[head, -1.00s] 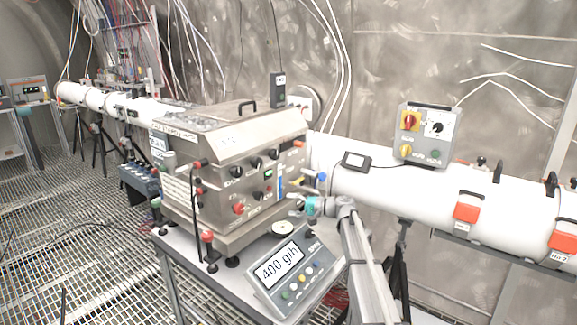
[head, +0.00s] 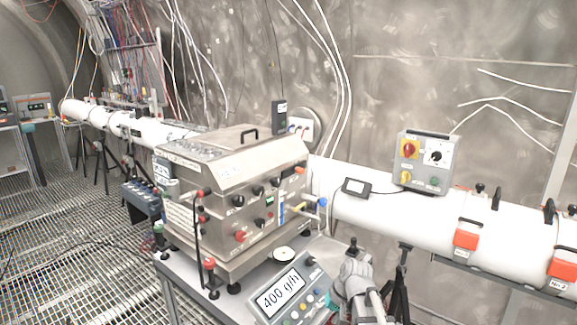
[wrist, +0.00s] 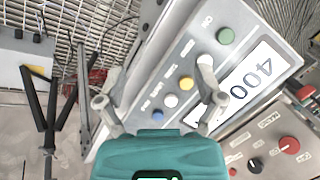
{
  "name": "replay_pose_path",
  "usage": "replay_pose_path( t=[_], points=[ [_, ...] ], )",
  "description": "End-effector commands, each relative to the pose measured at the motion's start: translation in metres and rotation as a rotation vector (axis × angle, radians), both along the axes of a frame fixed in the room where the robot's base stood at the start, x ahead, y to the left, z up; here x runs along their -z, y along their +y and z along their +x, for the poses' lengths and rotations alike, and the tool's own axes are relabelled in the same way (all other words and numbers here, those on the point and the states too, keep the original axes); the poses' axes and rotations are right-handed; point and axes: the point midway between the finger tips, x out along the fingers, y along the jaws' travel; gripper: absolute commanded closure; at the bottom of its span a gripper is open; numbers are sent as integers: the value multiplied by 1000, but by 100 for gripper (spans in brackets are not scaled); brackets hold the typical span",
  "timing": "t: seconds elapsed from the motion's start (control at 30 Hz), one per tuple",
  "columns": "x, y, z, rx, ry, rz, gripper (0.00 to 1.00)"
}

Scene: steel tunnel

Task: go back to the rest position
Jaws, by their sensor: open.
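My gripper (wrist: 157,78) shows in the wrist view with its two grey fingers spread apart and nothing between them. Its teal body (wrist: 160,155) fills the bottom of that view. Beyond the fingers is the front of a grey display unit (wrist: 165,65) with coloured buttons and a "400" readout. In the head view, that display unit (head: 322,290) stands at the bottom centre and reads 400 g/h.
A steel machine (head: 230,190) with knobs stands behind the display on a grey table (head: 175,268). A white pipe (head: 400,215) runs along the wall to the right, carrying a grey control box (head: 425,160). Black tripod legs (head: 397,275) stand close beside my arm.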

Motion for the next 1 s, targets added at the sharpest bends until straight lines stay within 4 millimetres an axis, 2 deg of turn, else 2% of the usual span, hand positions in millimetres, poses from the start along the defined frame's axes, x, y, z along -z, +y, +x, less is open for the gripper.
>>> replay_pose_path(
  t=[0.03, 0.1, 0.2, 0.33, 0.5, 1.0],
  points=[
    [-2, -9, -24, -3, 10, -60, 13],
    [0, -23, -44, -7, 23, -144, 13],
    [0, -41, -68, -11, 41, -247, 13],
    [-2, -58, -89, -11, 55, -345, 13],
    [-2, -66, -99, -12, 65, -400, 13],
    [-2, -67, -98, -11, 65, -403, 13]
  ],
)
